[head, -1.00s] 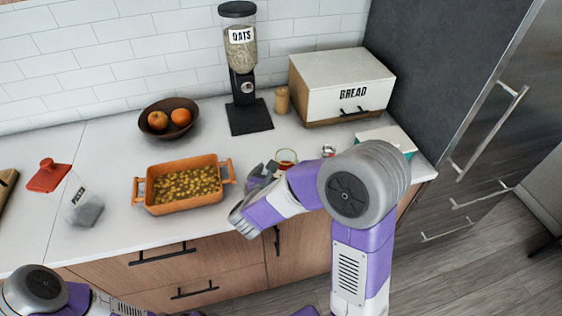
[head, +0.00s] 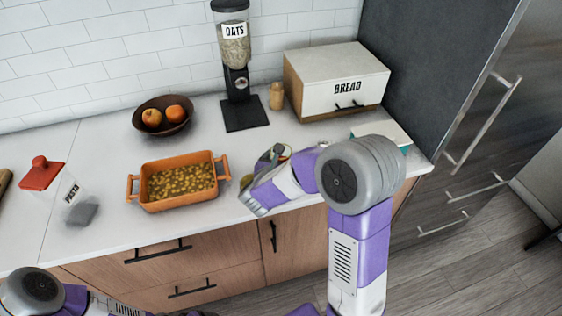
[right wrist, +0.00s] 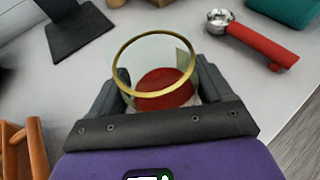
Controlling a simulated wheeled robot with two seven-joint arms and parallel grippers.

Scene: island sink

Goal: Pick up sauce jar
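The sauce jar (right wrist: 165,75) is a clear glass with a gold rim and red sauce inside. In the right wrist view it stands upright on the counter between the fingers of my right gripper (right wrist: 165,95). The fingers are spread, one on each side of the jar, and a firm grip is not visible. In the head view my right gripper (head: 268,162) is at the jar and hides most of it; only part of the rim shows. My left arm shows at the bottom left of the head view, but its gripper is not visible.
An orange casserole dish (head: 180,183) stands left of my right gripper. Behind are the oats dispenser (head: 238,85), a small tan bottle (head: 276,97) and the bread box (head: 335,80). A red-handled metal scoop (right wrist: 258,42) lies right of the jar. A teal-sided box (head: 408,150) stands near the right end.

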